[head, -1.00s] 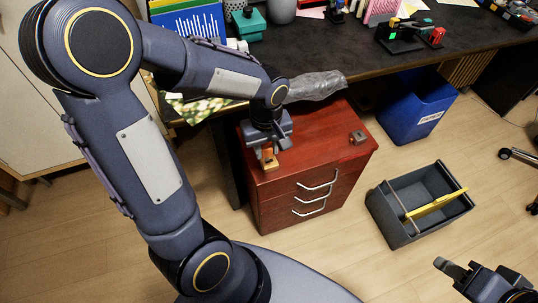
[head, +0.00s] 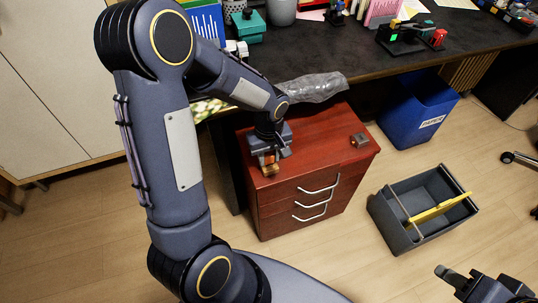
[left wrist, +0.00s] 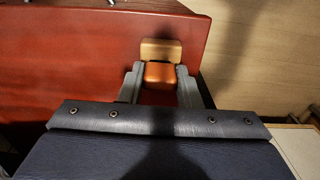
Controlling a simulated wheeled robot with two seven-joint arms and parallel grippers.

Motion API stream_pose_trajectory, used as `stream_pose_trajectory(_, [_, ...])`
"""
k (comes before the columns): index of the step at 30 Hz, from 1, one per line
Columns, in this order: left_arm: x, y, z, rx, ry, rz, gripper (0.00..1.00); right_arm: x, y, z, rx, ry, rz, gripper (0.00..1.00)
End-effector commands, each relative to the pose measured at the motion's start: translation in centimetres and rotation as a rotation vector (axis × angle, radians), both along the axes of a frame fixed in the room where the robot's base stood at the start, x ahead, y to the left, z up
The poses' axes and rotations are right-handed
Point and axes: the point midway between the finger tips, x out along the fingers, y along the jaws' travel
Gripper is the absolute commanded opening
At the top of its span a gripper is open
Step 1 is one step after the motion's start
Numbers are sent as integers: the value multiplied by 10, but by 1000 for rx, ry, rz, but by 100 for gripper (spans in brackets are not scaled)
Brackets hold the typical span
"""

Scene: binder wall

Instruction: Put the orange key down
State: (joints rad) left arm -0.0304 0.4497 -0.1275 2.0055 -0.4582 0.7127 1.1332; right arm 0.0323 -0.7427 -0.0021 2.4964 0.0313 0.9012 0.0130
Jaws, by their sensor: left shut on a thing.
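The orange key (left wrist: 160,74) is between the fingers of my left gripper (left wrist: 160,86) in the left wrist view, with a tan block-like part (left wrist: 161,50) just beyond it. In the head view the key (head: 269,170) shows small below my left gripper (head: 268,158), at the near left part of the red drawer cabinet's top (head: 315,150). The gripper is shut on it. I cannot tell whether the key touches the top. My right gripper (head: 475,282) is at the lower right, partly cut off; its opening is unclear.
A small grey-brown object (head: 359,140) lies on the cabinet's right side. A dark desk (head: 390,62) stands behind, with a grey crumpled wrap (head: 312,87) at its edge. A blue bin (head: 420,110) and a grey tote (head: 388,215) with a yellow bar stand right.

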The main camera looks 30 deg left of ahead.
Motion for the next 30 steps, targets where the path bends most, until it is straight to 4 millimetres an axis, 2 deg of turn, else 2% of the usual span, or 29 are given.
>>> stream_pose_trajectory(3, [0, 0, -5, 0, 0, 0, 8, 0, 0, -5, 0, 0, 0, 39])
stream_pose_trajectory(4, [0, 0, -3, 0, 0, 0, 34, 0, 0, -3, 0, 0, 0, 39])
stream_pose_trajectory(8, [0, 0, -3, 0, 0, 0, 51, 0, 0, -3, 0, 0, 0, 39])
stream_pose_trajectory(16, [0, 0, -2, 0, 0, 0, 52, 0, 0, -2, 0, 0, 0, 39])
stream_pose_trajectory(20, [0, 0, 6, 0, -3, 0, 52, 0, 0, 3, 0, 0, 0, 39])
stream_pose_trajectory(23, [1, 0, 23, 0, -6, 0, 52, 0, 0, 8, 0, 0, 0, 39])
stream_pose_trajectory(30, [1, 0, 76, 0, -6, -1, 52, 0, 0, 23, 0, 0, 0, 39])
